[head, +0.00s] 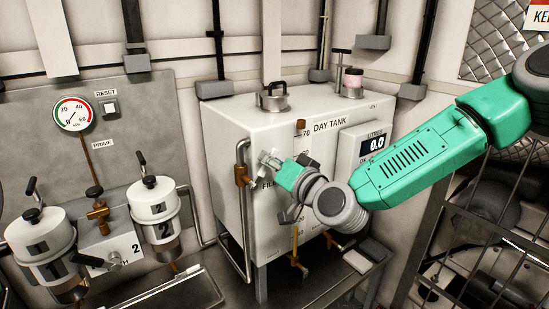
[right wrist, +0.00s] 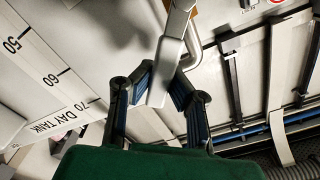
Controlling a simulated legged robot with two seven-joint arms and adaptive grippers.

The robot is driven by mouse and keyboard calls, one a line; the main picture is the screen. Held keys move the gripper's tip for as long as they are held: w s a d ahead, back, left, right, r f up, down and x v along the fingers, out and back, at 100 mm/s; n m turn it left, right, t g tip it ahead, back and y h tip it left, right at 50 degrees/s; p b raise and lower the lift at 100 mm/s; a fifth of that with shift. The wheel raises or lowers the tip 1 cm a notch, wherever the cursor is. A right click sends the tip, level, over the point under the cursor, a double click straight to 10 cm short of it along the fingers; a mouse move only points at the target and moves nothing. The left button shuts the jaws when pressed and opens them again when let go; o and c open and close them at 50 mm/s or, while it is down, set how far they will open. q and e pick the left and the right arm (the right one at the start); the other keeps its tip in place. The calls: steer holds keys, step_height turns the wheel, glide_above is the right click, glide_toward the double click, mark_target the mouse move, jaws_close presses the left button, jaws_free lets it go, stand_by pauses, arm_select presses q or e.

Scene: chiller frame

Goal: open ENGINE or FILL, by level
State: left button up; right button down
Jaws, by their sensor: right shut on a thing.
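The white day tank (head: 228,130) stands in the middle of the head view. Its scale strip shows 70 near the top; my gripper covers the middle, so I cannot read the level. A brass valve (head: 242,174) sits on the tank's left pipe beside a partly covered FILL label (head: 266,184). My right gripper (head: 268,163) is at this valve, shut on its grey lever handle. In the right wrist view, the flat grey lever (right wrist: 168,68) lies between both fingers of my gripper (right wrist: 165,88). No ENGINE label is readable. My left gripper is out of view.
A litres display (head: 375,143) on the tank reads 0.0. Brass taps (head: 294,262) hang below the tank. Two white filter canisters (head: 155,208) and a gauge (head: 73,114) are at left. A metal cage (head: 480,215) stands at right, below my arm.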

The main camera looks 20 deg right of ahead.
steer(key=a+n, duration=0.1)
steer(key=n, duration=0.1)
steer(key=s+a+n+p, duration=0.1)
steer(key=n, duration=0.1)
steer(key=a+n, duration=0.1)
steer(key=n, duration=0.1)
steer(key=s+a+n, duration=0.1)
steer(key=n, duration=0.1)
steer(key=shift+a+n+p, duration=0.1)
steer(key=shift+n+p, duration=0.2)
steer(key=shift+p, duration=0.05)
steer(key=shift+r, duration=0.1)
steer(key=c, duration=1.5)
jaws_free()
steer(key=shift+o, duration=0.2)
steer(key=shift+w+a+r, duration=0.15)
steer(key=shift+r, duration=0.05)
